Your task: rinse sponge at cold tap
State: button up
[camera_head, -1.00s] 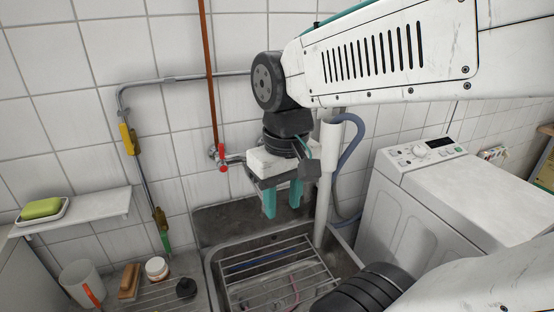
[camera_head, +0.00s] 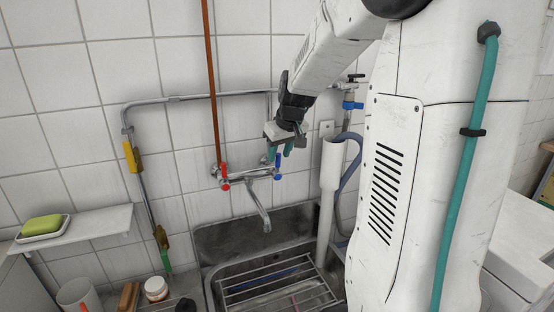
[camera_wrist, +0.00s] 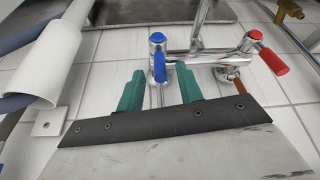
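The sponge (camera_head: 42,225), green on top, rests in a white dish (camera_head: 45,236) on the wall shelf at the left. The mixer tap (camera_head: 252,174) is on the tiled wall above the sink, its spout pointing down; I see no water from it. Its blue handle (camera_head: 277,167) is on the right and its red handle (camera_head: 224,178) on the left. My gripper (camera_head: 280,152) is at the blue handle, far from the sponge. In the wrist view my gripper (camera_wrist: 160,88) is open, its two green fingers apart with the blue handle (camera_wrist: 158,58) between or just beyond them. Contact is unclear.
The metal sink (camera_head: 225,272) with a wire rack lies below the tap. A white drain pipe (camera_head: 330,165) and hose are just right of my gripper. A cup (camera_head: 78,294), a brush (camera_head: 129,297) and a jar (camera_head: 156,288) stand left of the sink.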

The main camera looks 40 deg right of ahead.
aim_at(276, 170)
jog(key=shift+x, duration=1.5)
grip_shut()
jog(key=shift+s+d+f+m+t+y, duration=0.1)
jog(key=shift+s+d+m+t+y, duration=0.2)
jog(key=shift+y, duration=0.5)
jog(key=shift+s+d+f+m+t+y, duration=0.1)
jog(key=shift+d+t+y, duration=0.2)
jog(key=shift+d+y, duration=0.35)
jog(key=shift+a, duration=0.15)
